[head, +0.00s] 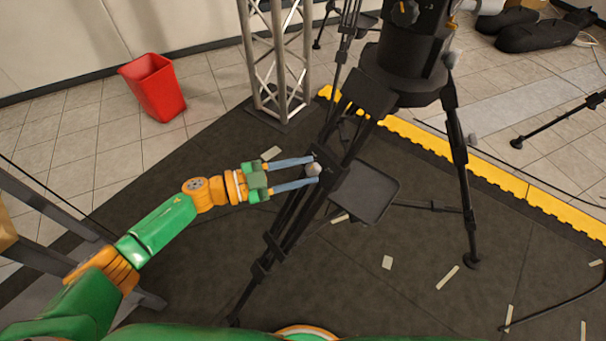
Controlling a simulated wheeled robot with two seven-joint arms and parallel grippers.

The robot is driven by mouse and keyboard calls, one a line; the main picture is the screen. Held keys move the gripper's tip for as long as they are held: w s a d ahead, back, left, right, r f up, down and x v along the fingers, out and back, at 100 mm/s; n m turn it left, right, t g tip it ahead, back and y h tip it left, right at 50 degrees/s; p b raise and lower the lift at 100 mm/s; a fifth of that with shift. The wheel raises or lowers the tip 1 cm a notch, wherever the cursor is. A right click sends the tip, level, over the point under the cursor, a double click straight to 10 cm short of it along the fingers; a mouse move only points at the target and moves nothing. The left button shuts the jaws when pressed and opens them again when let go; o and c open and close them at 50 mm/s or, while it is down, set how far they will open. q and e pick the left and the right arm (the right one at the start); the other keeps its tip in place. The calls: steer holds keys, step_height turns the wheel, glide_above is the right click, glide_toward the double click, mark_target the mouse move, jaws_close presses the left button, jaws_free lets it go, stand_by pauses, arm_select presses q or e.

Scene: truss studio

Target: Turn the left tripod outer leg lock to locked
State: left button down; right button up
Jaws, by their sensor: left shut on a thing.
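The black tripod (352,92) stands on the dark mat, its legs spread. Its left leg (279,232) runs down toward the lower left. A grey rounded lock knob (313,170) sits on the upper part of that leg. My left gripper (316,169) reaches in from the left, with its two blue-grey fingers above and below the knob and shut on it. Which way the lock is set cannot be told. Another grey knob (451,60) shows on the right leg (457,140). My right gripper is not in view.
A black tray (368,192) sticks out right of the left leg. A metal truss (278,60) and a red bin (153,87) stand behind. A yellow edge strip (480,178) borders the mat. Cables lie at the lower right.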

arm_select(q)
steer(key=m+g, duration=0.1)
steer(key=m, duration=0.1)
steer(key=m+g+b, duration=0.1)
steer(key=m+g, duration=0.1)
steer(key=m, duration=0.1)
steer(key=shift+w+y, duration=0.2)
steer(key=shift+y, duration=0.1)
steer(key=shift+r+m+g+y+b, duration=0.15)
steer(key=shift+m+g+y+b, duration=0.5)
steer(key=shift+m, duration=0.95)
steer(key=shift+c, duration=2.4)
jaws_free()
steer(key=shift+r, duration=0.1)
steer(key=shift+a, duration=0.15)
steer(key=w+v, duration=0.1)
steer(key=v, duration=0.6)
steer(key=shift+s+b, duration=0.3)
steer(key=shift+s, duration=0.1)
